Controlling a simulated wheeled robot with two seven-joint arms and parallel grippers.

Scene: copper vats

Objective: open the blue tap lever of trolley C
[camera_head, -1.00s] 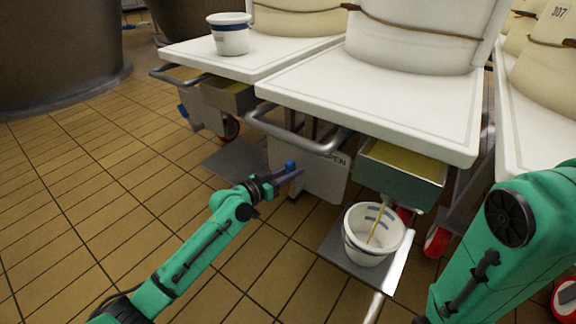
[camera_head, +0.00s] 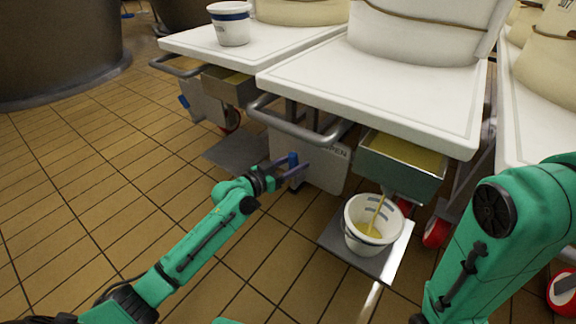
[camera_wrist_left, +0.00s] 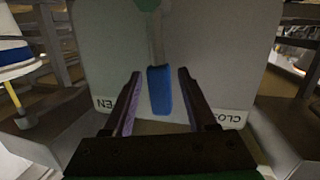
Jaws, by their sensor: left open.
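The blue tap lever (camera_head: 293,160) is on the front plate (camera_head: 322,172) beneath the middle white trolley (camera_head: 370,95). No letter C is readable. In the left wrist view the lever (camera_wrist_left: 160,90) stands between the two fingers of my left gripper (camera_wrist_left: 159,74), with a gap on each side. Part of an OPEN label and part of a CLOSED label show on either side of it. My left gripper (camera_head: 288,168) is open around the lever in the head view. My right gripper is out of view.
A bucket (camera_head: 358,236) stands on a grey plate (camera_head: 396,255) right of the lever, with a yellowish stream falling into it from a metal trough (camera_head: 400,175). A trolley handle (camera_head: 290,127) runs above the lever. Tiled floor lies clear at left.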

